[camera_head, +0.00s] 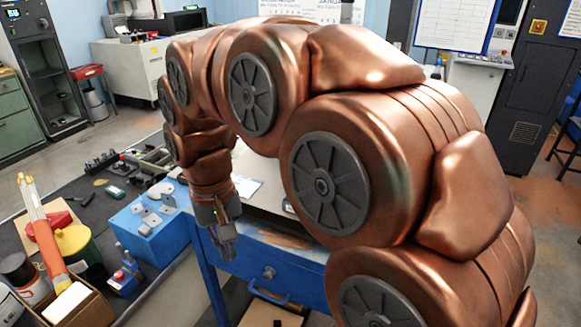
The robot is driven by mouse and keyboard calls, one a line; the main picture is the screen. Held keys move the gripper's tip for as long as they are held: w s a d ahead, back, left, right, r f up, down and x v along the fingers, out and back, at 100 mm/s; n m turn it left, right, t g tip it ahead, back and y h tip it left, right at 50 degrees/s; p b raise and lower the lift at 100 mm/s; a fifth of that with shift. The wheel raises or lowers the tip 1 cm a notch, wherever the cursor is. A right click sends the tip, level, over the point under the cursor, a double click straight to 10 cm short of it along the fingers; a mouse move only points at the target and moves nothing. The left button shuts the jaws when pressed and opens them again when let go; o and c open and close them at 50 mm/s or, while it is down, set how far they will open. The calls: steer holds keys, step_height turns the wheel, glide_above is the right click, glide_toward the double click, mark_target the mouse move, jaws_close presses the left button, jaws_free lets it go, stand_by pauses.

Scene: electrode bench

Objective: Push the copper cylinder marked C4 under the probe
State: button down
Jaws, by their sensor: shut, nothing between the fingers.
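My gripper (224,243) hangs down near the picture's middle, in front of the blue bench (262,272). It is shut with nothing held. My large copper-coloured arm crosses the middle and right of the view and hides much of the bench top. I cannot make out a copper cylinder marked C4 or a probe. A flat brown patch (287,241) shows at the bench's front edge, partly behind my arm; I cannot tell what it is.
A blue box (152,228) with metal plates stands left of my gripper. A box of tools (75,305) and a yellow-topped container (77,243) are at the lower left. A dark mat with small parts lies behind them.

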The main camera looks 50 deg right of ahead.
steer(key=w+d+r+m, duration=0.3)
steer(key=d, duration=0.5)
steer(key=w+d+r+m+t, duration=0.15)
steer(key=d+m, duration=0.25)
steer(key=d, duration=0.4)
steer(key=w+d+r+m+g, duration=0.1)
steer(key=w+d+r+m, duration=0.25)
steer(key=d, duration=0.45)
steer(key=shift+t, duration=0.25)
steer(key=shift+d+f+p, duration=0.15)
steer(key=shift+f+p, duration=1.65)
steer(key=shift+f, duration=3)
steer(key=shift+w+d+r+p, duration=0.1)
steer(key=shift+w+d+p, duration=0.1)
steer(key=shift+d+p, duration=0.35)
steer(key=shift+w+d+p, duration=0.15)
steer(key=shift+d+p, duration=0.05)
steer(key=shift+d, duration=0.55)
steer(key=shift+w+d, duration=0.2)
steer(key=shift+d, duration=0.45)
steer(key=shift+f, duration=0.2)
